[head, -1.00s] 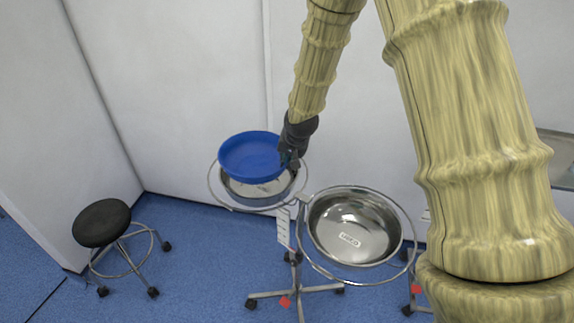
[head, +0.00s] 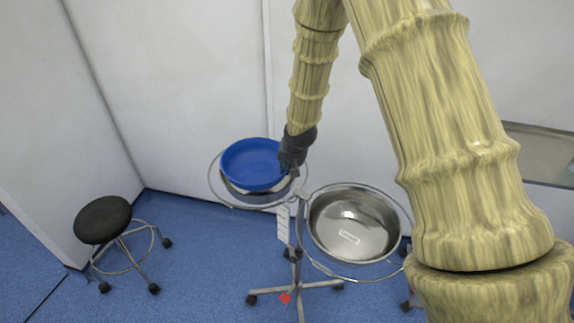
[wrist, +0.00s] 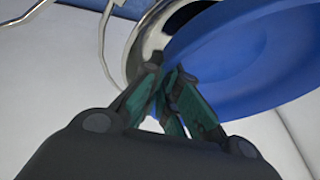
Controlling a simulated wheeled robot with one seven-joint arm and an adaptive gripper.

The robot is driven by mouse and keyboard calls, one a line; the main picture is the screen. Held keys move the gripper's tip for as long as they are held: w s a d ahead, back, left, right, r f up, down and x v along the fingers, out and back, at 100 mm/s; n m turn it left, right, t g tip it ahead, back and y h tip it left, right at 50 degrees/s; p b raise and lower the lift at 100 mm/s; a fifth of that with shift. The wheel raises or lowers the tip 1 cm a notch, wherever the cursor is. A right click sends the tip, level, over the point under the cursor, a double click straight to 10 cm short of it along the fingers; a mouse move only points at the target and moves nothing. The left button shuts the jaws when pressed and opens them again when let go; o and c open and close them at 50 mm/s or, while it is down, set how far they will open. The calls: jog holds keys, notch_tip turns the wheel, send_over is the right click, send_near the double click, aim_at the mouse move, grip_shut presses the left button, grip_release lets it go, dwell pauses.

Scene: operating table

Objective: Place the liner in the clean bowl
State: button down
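The blue liner (head: 252,162), a shallow round dish, is over the left steel bowl (head: 248,198) in the head view, slightly tilted and covering most of the bowl's opening. I cannot tell whether it touches the bowl. My gripper (head: 289,166) is at the liner's right edge. In the wrist view, the fingers (wrist: 168,80) are closed together at the rim of the liner (wrist: 250,55), with the bowl's steel rim (wrist: 147,35) just beyond. The right steel bowl (head: 335,230) is empty, with a small white label that is too blurred to read.
Both bowls sit in ring holders on a wheeled stand (head: 295,268). A black stool (head: 103,219) stands at the left. White walls (head: 185,90) rise close behind the bowls. A metal surface (head: 545,155) is at the far right. Blue floor is clear between stool and stand.

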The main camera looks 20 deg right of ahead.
jog(key=shift+f, duration=0.3)
jog(key=c, duration=1.6)
grip_release()
jog(key=shift+c, duration=0.2)
jog(key=shift+r, duration=0.7)
jog(key=b+v, duration=0.1)
jog(key=v, duration=1)
jog(key=shift+s+r, duration=0.25)
jog(key=shift+r, duration=0.05)
